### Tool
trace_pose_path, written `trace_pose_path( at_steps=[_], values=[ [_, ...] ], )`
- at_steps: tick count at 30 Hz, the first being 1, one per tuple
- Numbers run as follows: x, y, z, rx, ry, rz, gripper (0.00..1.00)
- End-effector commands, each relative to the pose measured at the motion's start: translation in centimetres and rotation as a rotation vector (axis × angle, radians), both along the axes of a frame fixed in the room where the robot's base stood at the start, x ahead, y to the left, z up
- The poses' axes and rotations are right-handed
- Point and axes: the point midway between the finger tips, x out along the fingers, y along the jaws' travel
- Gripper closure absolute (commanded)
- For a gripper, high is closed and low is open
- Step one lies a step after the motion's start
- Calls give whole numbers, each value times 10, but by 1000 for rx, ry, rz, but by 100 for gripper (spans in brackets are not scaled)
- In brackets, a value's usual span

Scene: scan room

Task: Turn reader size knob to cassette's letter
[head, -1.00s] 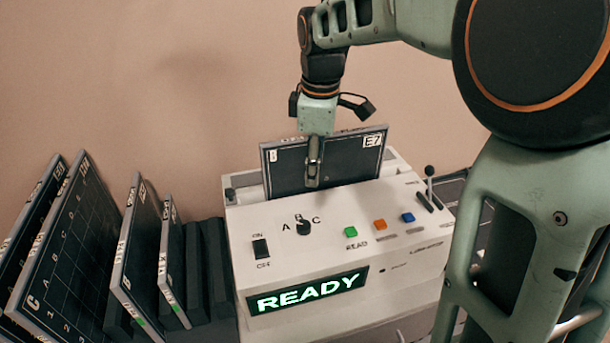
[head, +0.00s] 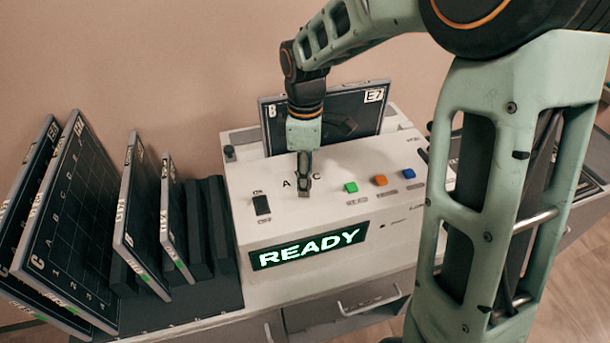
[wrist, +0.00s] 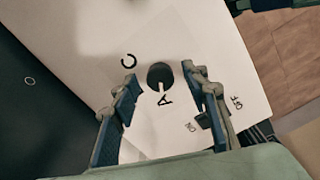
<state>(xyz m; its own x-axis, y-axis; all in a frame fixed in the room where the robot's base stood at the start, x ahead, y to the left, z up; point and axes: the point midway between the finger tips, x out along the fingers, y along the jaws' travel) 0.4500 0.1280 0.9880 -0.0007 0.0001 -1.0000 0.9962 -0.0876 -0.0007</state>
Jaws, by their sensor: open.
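The reader's size knob (wrist: 160,75) is dark and round, with letters A and C showing near it in the wrist view; B is not clearly visible there. Its pale pointer mark appears to face A. My gripper (wrist: 163,96) is open, its two fingers on either side of the knob; contact cannot be told.
The reader's screen (head: 308,246) reads READY. Green (head: 351,187), orange (head: 381,180) and blue (head: 410,174) buttons sit right of the knob, and a dark ON/OFF switch (head: 262,205) sits left. Several other cassettes (head: 85,200) stand in a rack at left.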

Motion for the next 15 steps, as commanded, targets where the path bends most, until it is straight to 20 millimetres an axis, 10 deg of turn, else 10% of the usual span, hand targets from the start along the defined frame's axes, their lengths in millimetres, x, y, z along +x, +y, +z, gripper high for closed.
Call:
trace_pose_path(
  at_steps=[9,15],
  values=[
    [0,0,-2,0,-1,1,59],
    [0,0,-2,0,-1,1,81]
  ],
)
